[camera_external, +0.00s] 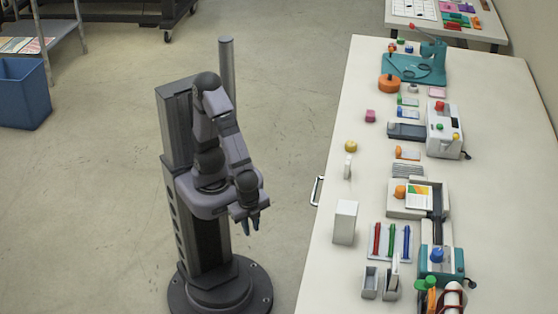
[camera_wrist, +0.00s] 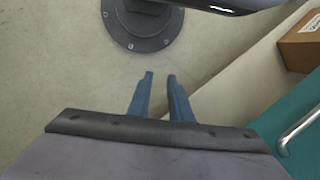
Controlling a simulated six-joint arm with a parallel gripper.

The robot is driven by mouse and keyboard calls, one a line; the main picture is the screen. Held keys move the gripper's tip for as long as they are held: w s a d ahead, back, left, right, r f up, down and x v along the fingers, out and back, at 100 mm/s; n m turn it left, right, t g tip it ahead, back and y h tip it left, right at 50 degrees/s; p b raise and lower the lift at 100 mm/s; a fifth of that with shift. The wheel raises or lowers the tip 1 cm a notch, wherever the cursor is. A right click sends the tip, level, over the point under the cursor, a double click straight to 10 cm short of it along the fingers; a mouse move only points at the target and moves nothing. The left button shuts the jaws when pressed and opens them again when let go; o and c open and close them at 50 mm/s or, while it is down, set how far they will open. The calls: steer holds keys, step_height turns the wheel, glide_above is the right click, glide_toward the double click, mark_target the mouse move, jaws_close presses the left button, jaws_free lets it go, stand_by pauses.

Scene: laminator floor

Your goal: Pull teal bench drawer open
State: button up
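The teal drawer front (camera_wrist: 287,112) shows at the lower right of the wrist view, cut off by the frame edge. A silver bar handle (camera_wrist: 300,131) is fixed to it. In the external view the handle (camera_external: 317,191) sticks out from the left side of the bench (camera_external: 310,255); the teal front is hidden there. My gripper (camera_external: 251,229) is left of the handle and apart from it, over the floor beside the bench. In the wrist view my gripper's blue fingers (camera_wrist: 161,76) are spread with floor showing between them, and nothing is held.
A brown box (camera_wrist: 303,43) with a white label is at the upper right of the wrist view. The bench top carries a white block (camera_external: 345,222), a teal device (camera_external: 441,262) and several other items. The floor (camera_external: 100,190) left of my base is clear.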

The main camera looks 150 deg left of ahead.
steer(key=a+r+g+y, duration=0.2)
steer(key=a+g+y, duration=0.25)
steer(key=a, duration=0.45)
steer(key=m+y, duration=0.1)
steer(key=y, duration=0.7)
glide_toward(315, 189)
steer(key=a+f, duration=0.1)
steer(key=a, duration=0.1)
steer(key=shift+g, duration=0.25)
steer(key=shift+s+x, duration=0.2)
steer(key=shift+x, duration=3.75)
steer(key=shift+d+f, duration=0.15)
jaws_close()
